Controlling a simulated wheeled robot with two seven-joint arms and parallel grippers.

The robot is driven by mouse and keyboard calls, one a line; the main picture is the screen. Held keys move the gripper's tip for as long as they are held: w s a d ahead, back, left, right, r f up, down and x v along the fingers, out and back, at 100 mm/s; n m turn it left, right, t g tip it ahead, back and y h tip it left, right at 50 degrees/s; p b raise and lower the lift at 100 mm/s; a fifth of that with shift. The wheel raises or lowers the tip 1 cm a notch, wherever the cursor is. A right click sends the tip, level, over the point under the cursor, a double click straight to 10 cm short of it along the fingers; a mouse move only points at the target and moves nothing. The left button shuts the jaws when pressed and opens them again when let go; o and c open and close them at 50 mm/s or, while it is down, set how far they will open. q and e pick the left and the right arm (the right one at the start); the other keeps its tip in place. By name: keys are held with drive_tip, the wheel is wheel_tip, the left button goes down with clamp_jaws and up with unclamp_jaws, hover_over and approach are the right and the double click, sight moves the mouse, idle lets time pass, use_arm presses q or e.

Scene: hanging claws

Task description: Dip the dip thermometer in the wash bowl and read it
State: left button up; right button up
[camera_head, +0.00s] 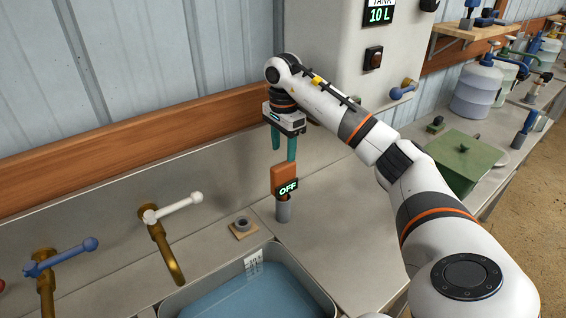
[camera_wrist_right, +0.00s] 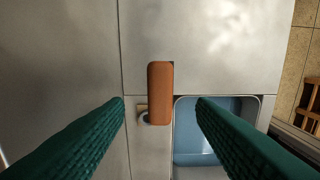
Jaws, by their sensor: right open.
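The dip thermometer (camera_head: 284,180) has an orange head with a display reading OFF. It stands upright in a grey tube holder (camera_head: 283,210) on the steel counter. My right gripper (camera_head: 283,154) has green fingers and is open above the thermometer head. In the right wrist view the orange head (camera_wrist_right: 160,93) lies between the open fingers (camera_wrist_right: 160,104), apart from both. The wash bowl (camera_head: 296,273) holds blue water and sits at the bottom of the head view, left of my arm. It also shows in the right wrist view (camera_wrist_right: 178,122). My left gripper is not in view.
A small socket on a wooden base (camera_head: 243,228) stands beside the bowl. Brass taps with a white lever (camera_head: 180,207) and a blue lever (camera_head: 62,257) stand at left. A tank (camera_head: 325,55) marked 10 L is behind my arm. A green box (camera_head: 462,160) stands right.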

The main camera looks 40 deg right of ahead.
sight(283, 164)
wheel_tip(283, 164, down, 5)
drive_tip(key=shift+f+p, duration=0.1)
drive_tip(key=shift+p, duration=0.7)
drive_tip(key=shift+f, duration=0.65)
clamp_jaws()
drive_tip(key=shift+r+p, duration=0.75)
drive_tip(key=shift+r, duration=0.3)
wheel_tip(283, 164, up, 9)
drive_tip(key=p, duration=0.6)
drive_tip(key=shift+f, duration=0.1)
